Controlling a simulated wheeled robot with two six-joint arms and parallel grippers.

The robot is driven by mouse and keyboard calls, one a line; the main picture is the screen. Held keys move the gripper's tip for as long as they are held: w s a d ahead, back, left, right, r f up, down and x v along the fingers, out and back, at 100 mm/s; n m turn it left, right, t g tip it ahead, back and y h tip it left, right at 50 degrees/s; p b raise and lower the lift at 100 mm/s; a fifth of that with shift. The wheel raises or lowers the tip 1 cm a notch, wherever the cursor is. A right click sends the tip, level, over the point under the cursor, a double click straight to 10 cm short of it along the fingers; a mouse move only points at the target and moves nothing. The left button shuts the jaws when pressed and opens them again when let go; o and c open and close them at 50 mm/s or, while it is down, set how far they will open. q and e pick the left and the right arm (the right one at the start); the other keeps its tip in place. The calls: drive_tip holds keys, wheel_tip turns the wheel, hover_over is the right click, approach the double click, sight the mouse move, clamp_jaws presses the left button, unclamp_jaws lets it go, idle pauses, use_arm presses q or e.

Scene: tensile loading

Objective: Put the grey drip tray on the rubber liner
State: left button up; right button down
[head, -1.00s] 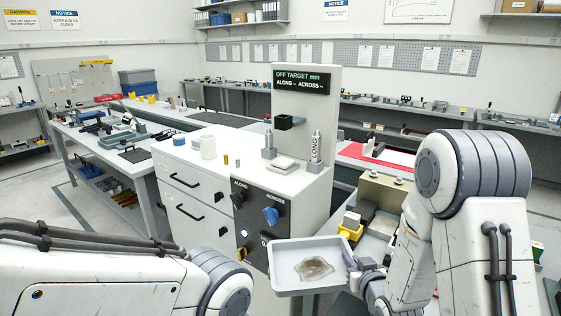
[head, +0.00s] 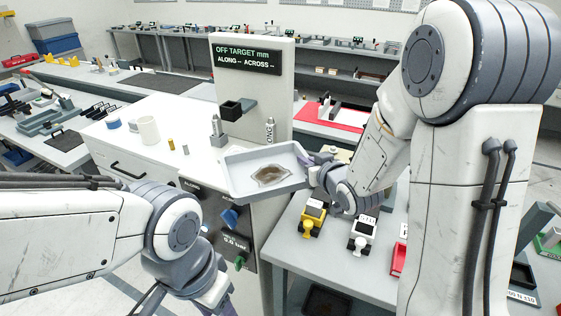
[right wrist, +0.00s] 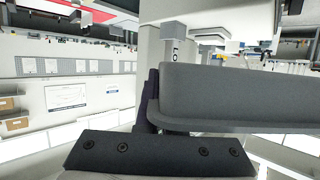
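The grey drip tray (head: 238,182) is a shallow rectangular tray with a brown puddle-like patch inside. My right gripper (head: 312,166) is shut on its right edge and holds it up in front of the white machine cabinet. In the right wrist view the tray's grey wall (right wrist: 240,95) fills the right side, beside a dark finger (right wrist: 149,100). My left gripper (head: 215,292) is low at the picture's bottom, partly cut off, and its opening cannot be made out. I cannot tell which surface is the rubber liner; one dark mat (head: 66,140) lies on the left bench.
The cabinet top (head: 115,138) holds a white cylinder (head: 148,130) and small brass pieces. Its display column (head: 262,100) stands behind the tray. A grey bench (head: 320,255) at right carries a yellow and a white device. Another dark mat (head: 160,82) lies on the back bench.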

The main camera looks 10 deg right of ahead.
drive_tip(key=shift+w+a+p, duration=0.2)
drive_tip(key=shift+p, duration=0.45)
use_arm(q)
wheel_tip(320, 180, up, 6)
drive_tip(key=p, duration=0.3)
use_arm(e)
drive_tip(key=w+a+f, duration=0.3)
drive_tip(key=w+f, duration=0.2)
drive_tip(key=f, duration=0.3)
drive_tip(key=shift+w+a+f, duration=0.35)
drive_tip(key=shift+a+f, duration=0.05)
use_arm(q)
drive_tip(key=shift+s, duration=0.1)
use_arm(e)
drive_tip(key=shift+f, duration=0.15)
use_arm(q)
drive_tip(key=shift+f, duration=0.1)
use_arm(e)
drive_tip(key=c, duration=1)
unclamp_jaws()
drive_tip(key=shift+c, duration=0.2)
